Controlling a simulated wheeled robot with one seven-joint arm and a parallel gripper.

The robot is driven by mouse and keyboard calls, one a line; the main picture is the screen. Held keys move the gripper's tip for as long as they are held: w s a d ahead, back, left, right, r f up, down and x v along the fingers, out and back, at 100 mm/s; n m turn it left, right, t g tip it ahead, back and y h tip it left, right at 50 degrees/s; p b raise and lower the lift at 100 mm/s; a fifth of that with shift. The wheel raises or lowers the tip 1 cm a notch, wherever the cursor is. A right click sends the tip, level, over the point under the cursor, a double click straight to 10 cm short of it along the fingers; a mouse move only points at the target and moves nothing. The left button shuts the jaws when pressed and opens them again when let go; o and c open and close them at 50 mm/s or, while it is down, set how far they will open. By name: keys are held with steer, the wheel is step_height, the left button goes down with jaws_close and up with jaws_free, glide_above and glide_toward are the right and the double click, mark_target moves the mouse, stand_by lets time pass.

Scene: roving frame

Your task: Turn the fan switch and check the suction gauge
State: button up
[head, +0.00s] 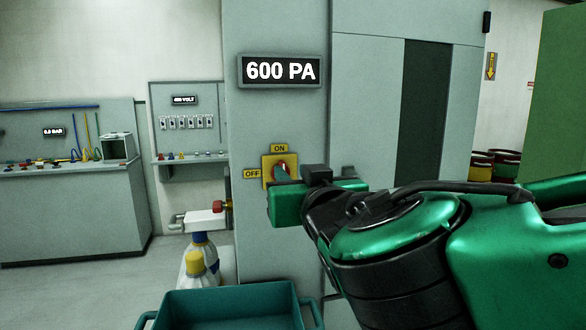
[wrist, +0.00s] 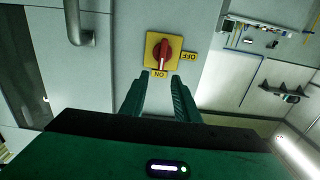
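The fan switch (head: 267,170) is a yellow plate with a red knob on the grey cabinet column. An ON label is above it and an OFF label to its left. In the wrist view, which is upside down, the red knob (wrist: 161,48) shows whole, its pale mark pointing to ON. The suction gauge (head: 280,71) above the switch reads 600 PA. My gripper (wrist: 156,84) is open and empty, its fingers apart and facing the switch, short of the knob. In the head view my gripper partly covers the knob.
A teal bin (head: 228,308) is low in front of the column. Farther left are a bench (head: 70,210) and a panel reading VOLT (head: 184,100). A bar handle (wrist: 88,38) is beside the switch.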

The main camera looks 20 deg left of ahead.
mark_target(285, 164)
steer(key=x, duration=0.7)
steer(key=shift+w+a, duration=0.1)
steer(key=shift+w, duration=0.2)
